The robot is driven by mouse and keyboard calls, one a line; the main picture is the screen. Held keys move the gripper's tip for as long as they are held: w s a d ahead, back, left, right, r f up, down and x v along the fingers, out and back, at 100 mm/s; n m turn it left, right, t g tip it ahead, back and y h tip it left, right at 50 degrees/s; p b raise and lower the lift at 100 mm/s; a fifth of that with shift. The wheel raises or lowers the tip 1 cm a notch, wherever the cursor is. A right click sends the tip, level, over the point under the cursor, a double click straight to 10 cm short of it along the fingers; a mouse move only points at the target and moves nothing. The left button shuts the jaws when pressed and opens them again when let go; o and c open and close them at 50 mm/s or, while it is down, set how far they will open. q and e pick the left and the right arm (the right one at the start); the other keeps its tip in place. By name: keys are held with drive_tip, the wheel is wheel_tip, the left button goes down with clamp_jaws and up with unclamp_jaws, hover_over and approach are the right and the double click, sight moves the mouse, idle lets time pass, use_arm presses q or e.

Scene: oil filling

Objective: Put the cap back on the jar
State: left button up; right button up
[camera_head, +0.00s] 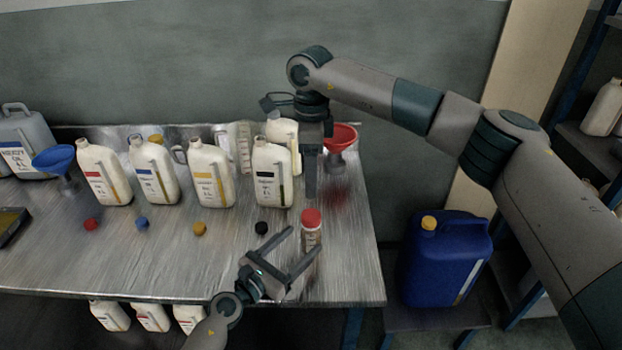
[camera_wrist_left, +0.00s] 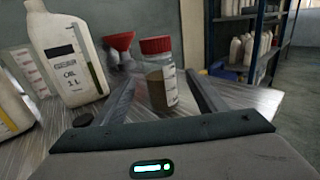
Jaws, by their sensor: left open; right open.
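A small clear jar (camera_head: 311,239) with brownish contents stands upright near the right end of the metal table. A red cap (camera_head: 311,217) sits on its top; whether it is screwed tight I cannot tell. In the left wrist view the jar (camera_wrist_left: 161,90) and its red cap (camera_wrist_left: 156,45) show between the two fingers. My left gripper (camera_head: 296,243) is open, with its fingers reaching toward the jar; contact is not visible. My right gripper (camera_head: 311,175) is open, pointing down beside the red funnel, behind the jar; its fingers overlap in the head view.
A red funnel (camera_head: 341,138) stands behind the jar. White oil bottles (camera_head: 272,172) line the table to the left, with loose caps in front, including a black cap (camera_head: 261,228). A blue canister (camera_head: 447,262) stands right of the table. The table's front edge is close to the left gripper.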

use_arm(q)
drive_tip(key=b+v, duration=0.1)
drive_tip(key=v, duration=1)
drive_tip(key=shift+b, duration=0.35)
drive_tip(key=shift+s+a, duration=0.45)
drive_tip(key=shift+s, duration=0.1)
drive_tip(key=shift+s, duration=0.1)
